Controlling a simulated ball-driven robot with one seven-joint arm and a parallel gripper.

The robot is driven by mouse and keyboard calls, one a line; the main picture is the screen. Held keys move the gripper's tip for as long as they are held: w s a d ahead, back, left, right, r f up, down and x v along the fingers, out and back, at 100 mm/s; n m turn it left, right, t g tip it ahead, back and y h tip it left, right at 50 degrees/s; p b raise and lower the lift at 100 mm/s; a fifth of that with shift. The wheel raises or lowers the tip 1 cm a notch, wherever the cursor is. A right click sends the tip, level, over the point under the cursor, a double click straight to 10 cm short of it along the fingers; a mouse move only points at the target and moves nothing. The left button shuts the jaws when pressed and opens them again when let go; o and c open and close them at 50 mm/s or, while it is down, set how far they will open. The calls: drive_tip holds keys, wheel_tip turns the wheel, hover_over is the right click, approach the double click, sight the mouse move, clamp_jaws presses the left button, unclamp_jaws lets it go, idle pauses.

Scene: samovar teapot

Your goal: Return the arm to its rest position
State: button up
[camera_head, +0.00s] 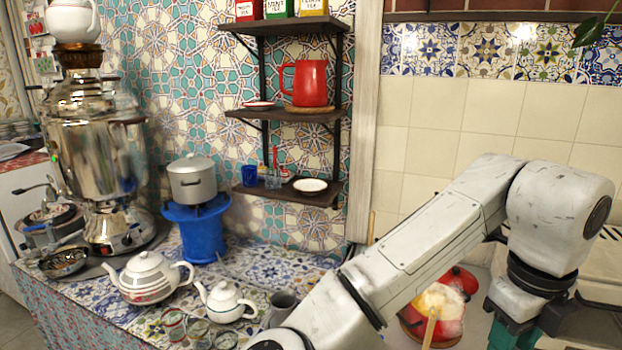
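My white arm (430,240) crosses the lower right of the view, rising from the bottom centre to a bent joint at the right. Below that joint, a dark and green part (520,330) of the arm's end reaches the bottom edge. The fingertips of my gripper are outside the frame, so its opening and anything in it are hidden. The arm stands in front of the right end of the tiled counter.
A samovar (90,150) with a white teapot (74,18) on top stands at the left. Two white teapots (148,278) (226,302) and several glasses (198,333) are on the tiled counter. A pot (192,182) sits on a blue stand (198,228). Wall shelves (285,115) hold a red jug (305,83).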

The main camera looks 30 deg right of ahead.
drive_tip(key=w+d+f+n+t+h, duration=0.1)
drive_tip(key=w+d+f+n+h, duration=0.2)
drive_tip(key=n, duration=0.5)
drive_tip(key=w+d+f+n+t+h, duration=0.1)
drive_tip(key=d+f+n+h, duration=0.1)
drive_tip(key=d+n+h, duration=0.45)
drive_tip(key=a+f+n+t+y, duration=0.1)
drive_tip(key=a+f+n+y, duration=0.3)
drive_tip(key=a+f+n, duration=0.5)
drive_tip(key=s+a+f+n+g+y, duration=0.1)
drive_tip(key=s+a+f+n+y, duration=0.2)
drive_tip(key=f, duration=0.6)
drive_tip(key=s+a+f+n+g+y, duration=0.1)
drive_tip(key=s+a+f+n+y, duration=0.2)
drive_tip(key=s+a+f+n, duration=0.4)
drive_tip(key=a+f+n, duration=0.2)
drive_tip(key=a+n, duration=0.1)
drive_tip(key=n, duration=0.1)
drive_tip(key=shift+s, duration=0.35)
drive_tip(key=shift+a, duration=0.1)
